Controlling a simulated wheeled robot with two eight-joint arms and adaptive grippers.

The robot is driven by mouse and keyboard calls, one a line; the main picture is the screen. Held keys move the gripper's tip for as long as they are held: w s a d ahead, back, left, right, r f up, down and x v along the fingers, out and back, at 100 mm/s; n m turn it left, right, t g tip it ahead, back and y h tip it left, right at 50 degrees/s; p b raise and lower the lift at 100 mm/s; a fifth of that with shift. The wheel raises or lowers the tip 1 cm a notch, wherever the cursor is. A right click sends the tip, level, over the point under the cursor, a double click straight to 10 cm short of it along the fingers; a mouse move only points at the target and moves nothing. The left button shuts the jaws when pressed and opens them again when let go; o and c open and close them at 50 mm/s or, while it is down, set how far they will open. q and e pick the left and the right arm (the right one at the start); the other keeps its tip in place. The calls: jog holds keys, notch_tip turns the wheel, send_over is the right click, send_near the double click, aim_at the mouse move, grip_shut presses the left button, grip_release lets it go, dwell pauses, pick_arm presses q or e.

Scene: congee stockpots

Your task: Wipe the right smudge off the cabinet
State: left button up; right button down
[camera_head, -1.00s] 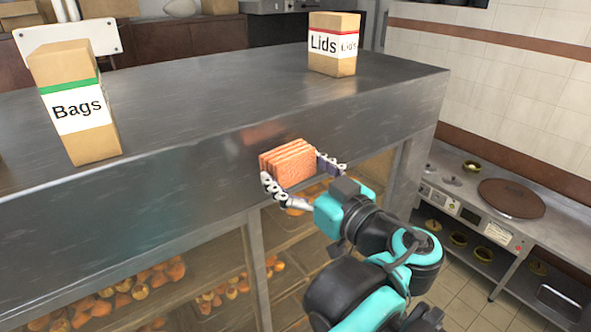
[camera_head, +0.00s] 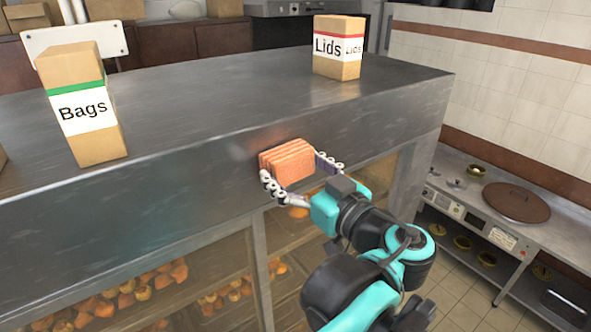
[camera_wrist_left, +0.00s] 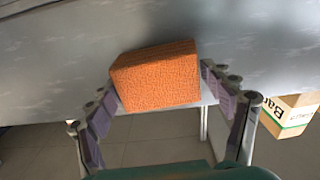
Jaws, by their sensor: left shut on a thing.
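The cabinet (camera_head: 180,180) is a steel counter with a smooth grey front panel above glass-fronted shelves. My left gripper (camera_head: 293,168) is shut on an orange sponge (camera_head: 292,163), with one finger on each side. The sponge is up against the front panel, below the counter's top edge. In the left wrist view the sponge (camera_wrist_left: 157,78) sits between the fingers, with its far side at the grey panel (camera_wrist_left: 60,60). I cannot make out a clear smudge; the panel behind the sponge is hidden. My right gripper is not in view.
A "Bags" box (camera_head: 82,105) and a "Lids" box (camera_head: 338,48) stand on the countertop, clear of the gripper. Food lies on the shelves behind the glass. A lower counter with a round brown lid (camera_head: 516,202) is at the right.

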aim_at(313, 164)
pick_arm(q)
jog(key=shift+w+a, duration=0.1)
jog(key=shift+w, duration=0.05)
jog(key=shift+w+d, duration=0.6)
jog(key=shift+d, duration=0.3)
jog(key=shift+w+d, duration=0.55)
jog(key=shift+d, duration=0.3)
jog(key=shift+a, duration=0.2)
jog(key=shift+s+a, duration=0.4)
jog(key=shift+a, duration=0.15)
jog(key=shift+s+a, duration=0.8)
jog(key=shift+a, duration=0.3)
